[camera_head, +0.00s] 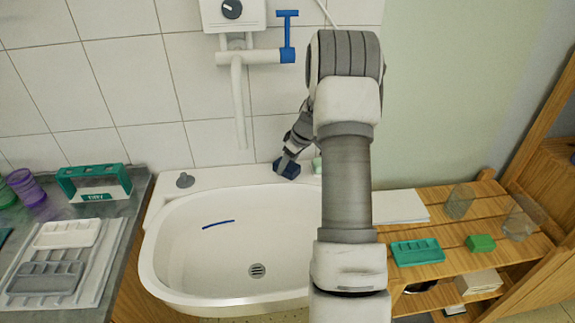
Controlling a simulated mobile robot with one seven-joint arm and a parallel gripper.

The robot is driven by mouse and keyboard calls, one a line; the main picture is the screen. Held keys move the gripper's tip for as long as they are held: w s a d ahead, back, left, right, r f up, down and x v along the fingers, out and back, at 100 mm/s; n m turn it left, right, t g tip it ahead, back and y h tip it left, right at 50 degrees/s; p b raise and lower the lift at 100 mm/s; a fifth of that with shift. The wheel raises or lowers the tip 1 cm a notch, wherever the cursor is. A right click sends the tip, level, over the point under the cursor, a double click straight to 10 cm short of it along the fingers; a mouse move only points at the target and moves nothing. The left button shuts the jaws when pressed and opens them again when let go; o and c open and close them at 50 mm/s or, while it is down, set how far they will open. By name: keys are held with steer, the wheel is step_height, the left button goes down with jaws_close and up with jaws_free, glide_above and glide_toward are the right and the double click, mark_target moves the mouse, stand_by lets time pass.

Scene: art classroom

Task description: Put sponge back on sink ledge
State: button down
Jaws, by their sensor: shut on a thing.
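My gripper (285,164) is at the back ledge of the white sink (160,252), pointing down and to the left. It is shut on a small dark blue block that looks like the sponge (289,171). The block is at the back right part of the sink ledge (225,178); I cannot tell whether it touches the ledge. The fingertips are small and partly hidden by the block. My arm covers the right side of the sink.
A pale green piece (317,165) is just right of the sponge. A grey knob (185,180) stands on the left ledge. The faucet spout (239,105) hangs above. A wooden shelf (440,200) with a green block (481,243) and glasses stands right; a counter with trays (65,235) is left.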

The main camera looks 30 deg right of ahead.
steer(key=shift+f, duration=0.15)
steer(key=shift+f, duration=0.1)
steer(key=shift+c, duration=0.7)
jaws_free()
steer(key=shift+r, duration=0.3)
steer(key=v, duration=1.1)
steer(key=shift+s+r+p, duration=0.2)
steer(key=shift+r+p, duration=0.1)
steer(key=shift+p, duration=0.1)
